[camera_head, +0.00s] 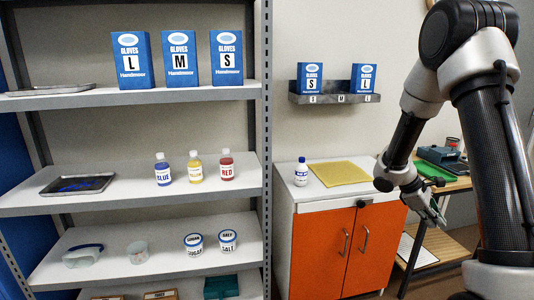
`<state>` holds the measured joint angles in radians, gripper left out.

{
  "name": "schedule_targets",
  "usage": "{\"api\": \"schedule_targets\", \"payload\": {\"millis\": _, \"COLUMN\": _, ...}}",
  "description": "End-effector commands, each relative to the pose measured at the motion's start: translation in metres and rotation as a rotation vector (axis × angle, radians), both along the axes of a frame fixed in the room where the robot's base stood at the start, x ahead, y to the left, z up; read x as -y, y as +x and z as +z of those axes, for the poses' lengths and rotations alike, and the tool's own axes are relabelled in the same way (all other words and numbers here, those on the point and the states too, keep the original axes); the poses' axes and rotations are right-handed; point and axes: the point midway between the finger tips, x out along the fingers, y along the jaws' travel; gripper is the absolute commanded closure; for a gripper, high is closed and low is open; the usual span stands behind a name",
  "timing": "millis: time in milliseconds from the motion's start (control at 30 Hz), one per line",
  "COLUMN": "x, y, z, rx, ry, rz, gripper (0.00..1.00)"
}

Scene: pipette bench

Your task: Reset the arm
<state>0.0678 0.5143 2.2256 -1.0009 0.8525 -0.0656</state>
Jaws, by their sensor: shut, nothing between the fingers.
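My arm comes in from the right side of the view and bends down at its elbow.
A grey shelf unit (100,199) at left holds glove boxes (131,60), blue, yellow and red bottles (195,168), and tubs (228,241). A white bottle (301,172) and yellow mat (342,174) are on the cabinet. A wall rack (335,98) holds two glove boxes.

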Motion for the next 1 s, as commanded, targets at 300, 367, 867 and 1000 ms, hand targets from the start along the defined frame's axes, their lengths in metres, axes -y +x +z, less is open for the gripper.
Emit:
{"api": "schedule_targets", "payload": {"millis": 300, "x": -0.070, "y": -0.142, "z": 0.110, "rx": 0.309, "ry": 0.267, "rz": -0.580, "gripper": 1.00}}
{"api": "schedule_targets", "payload": {"millis": 367, "x": -0.087, "y": -0.163, "z": 0.122, "rx": 0.361, "ry": 0.333, "rz": -0.654, "gripper": 1.00}}
{"api": "schedule_targets", "payload": {"millis": 867, "x": -0.148, "y": -0.238, "z": 0.204, "rx": 0.768, "ry": 0.709, "rz": -0.729, "gripper": 1.00}}
{"api": "schedule_targets", "payload": {"millis": 1000, "x": -0.149, "y": -0.240, "z": 0.210, "rx": 0.795, "ry": 0.721, "rz": -0.715, "gripper": 1.00}}
